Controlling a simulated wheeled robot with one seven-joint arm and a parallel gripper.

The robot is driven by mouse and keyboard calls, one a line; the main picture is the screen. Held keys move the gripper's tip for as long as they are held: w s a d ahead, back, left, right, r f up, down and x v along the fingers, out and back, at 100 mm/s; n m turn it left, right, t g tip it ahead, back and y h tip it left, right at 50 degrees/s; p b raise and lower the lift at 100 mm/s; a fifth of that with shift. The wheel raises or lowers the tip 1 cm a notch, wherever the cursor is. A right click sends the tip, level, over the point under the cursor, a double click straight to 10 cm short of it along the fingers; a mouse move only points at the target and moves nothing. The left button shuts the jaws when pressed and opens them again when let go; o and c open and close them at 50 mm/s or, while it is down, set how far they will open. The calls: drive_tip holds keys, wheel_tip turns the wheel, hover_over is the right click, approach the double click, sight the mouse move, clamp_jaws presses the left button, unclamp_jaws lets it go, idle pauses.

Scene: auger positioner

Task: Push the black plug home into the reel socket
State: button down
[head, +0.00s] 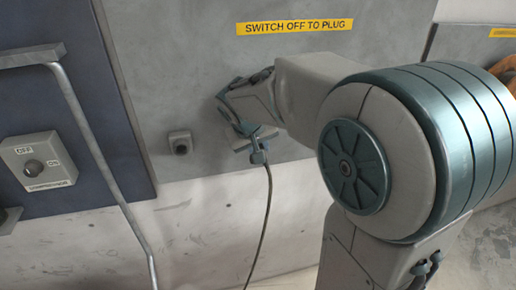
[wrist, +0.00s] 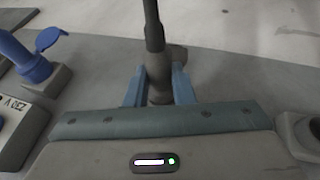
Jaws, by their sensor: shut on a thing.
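My gripper (wrist: 158,88) is shut on the black plug (wrist: 158,72), with one blue finger on each side of it. The plug's dark cable (wrist: 153,25) runs to the top of the wrist view. In the head view my gripper (head: 258,148) is close to the grey wall panel, and the cable (head: 268,200) hangs down from it. A grey block (wrist: 177,55) shows just behind the plug in the wrist view. I cannot tell whether it is the reel socket or whether the plug touches it. The plug's front end is hidden.
A small grey fitting (head: 181,143) is on the panel left of my gripper. A blue socket with a raised lid (wrist: 38,62) is at left in the wrist view. A bent metal bar (head: 95,140) and a switch box (head: 40,162) are further left. An orange thing (head: 504,68) is far right.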

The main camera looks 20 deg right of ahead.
drive_tip(key=shift+s+b, duration=0.65)
drive_tip(key=shift+s, duration=1.55)
